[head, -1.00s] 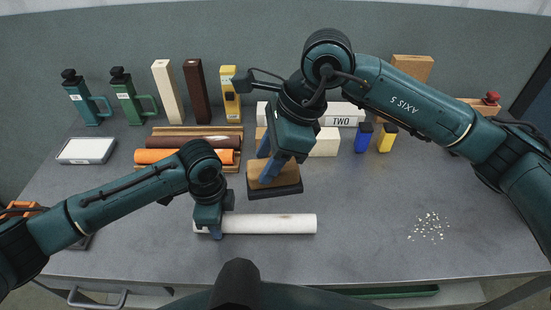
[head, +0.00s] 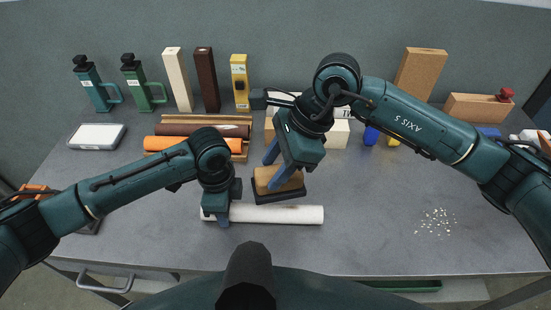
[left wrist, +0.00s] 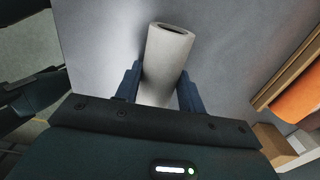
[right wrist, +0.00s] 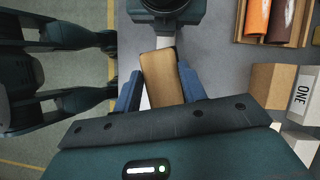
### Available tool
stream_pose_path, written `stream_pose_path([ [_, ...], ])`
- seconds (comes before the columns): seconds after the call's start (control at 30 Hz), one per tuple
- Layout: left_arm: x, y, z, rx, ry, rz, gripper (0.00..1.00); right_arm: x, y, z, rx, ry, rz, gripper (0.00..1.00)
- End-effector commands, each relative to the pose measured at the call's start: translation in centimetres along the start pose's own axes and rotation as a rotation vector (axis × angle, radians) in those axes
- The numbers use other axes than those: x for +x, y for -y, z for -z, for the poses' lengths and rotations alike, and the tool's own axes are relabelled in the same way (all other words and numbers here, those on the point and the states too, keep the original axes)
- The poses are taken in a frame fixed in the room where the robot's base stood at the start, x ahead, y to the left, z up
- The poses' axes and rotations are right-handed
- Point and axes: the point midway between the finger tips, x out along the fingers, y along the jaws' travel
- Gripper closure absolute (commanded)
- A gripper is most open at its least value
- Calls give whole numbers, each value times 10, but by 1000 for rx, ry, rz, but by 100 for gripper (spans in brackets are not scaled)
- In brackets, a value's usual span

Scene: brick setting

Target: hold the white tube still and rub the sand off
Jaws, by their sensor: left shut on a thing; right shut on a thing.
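The white tube (head: 285,214) lies flat on the grey table, lengthwise left to right. My left gripper (head: 222,217) is shut on its left part; the left wrist view shows the tube (left wrist: 166,62) between both fingers. My right gripper (head: 277,165) is shut on a wooden block with a dark base (head: 281,187), a sanding block by its look. The block is just above or against the tube's upper side; I cannot tell whether they touch. In the right wrist view the block (right wrist: 161,80) sits between the fingers. I cannot make out sand on the tube.
Pale crumbs (head: 436,222) are scattered on the table at the right. A rack with brown and orange tubes (head: 163,143) stands behind my left gripper. Bottles, posts and boxes line the back. The front middle of the table is clear.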

Motion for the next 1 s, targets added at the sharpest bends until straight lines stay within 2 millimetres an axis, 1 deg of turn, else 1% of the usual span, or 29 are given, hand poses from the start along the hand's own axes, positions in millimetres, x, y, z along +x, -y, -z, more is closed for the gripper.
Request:
stream_pose_path([
  [0.1, -1, 0, 0, 0, -1, 1, 92, -2, 0, -1, 0, 1, 2, 95],
  [0.23, 0, 0, 0, 0, -1, 1, 92, -11, 1, -5, -1, 1, 3, 95],
  [0.37, 0, 0, 0, 0, -1, 1, 92, -8, 0, -4, 1, 1, 0, 95],
  [0.57, 0, 0, 0, 0, -1, 1, 92, 3, 0, 1, 1, 2, -1, 95],
  [1.0, 0, 0, 0, 0, -1, 1, 92, 39, -2, 19, 2, 1, -1, 95],
])
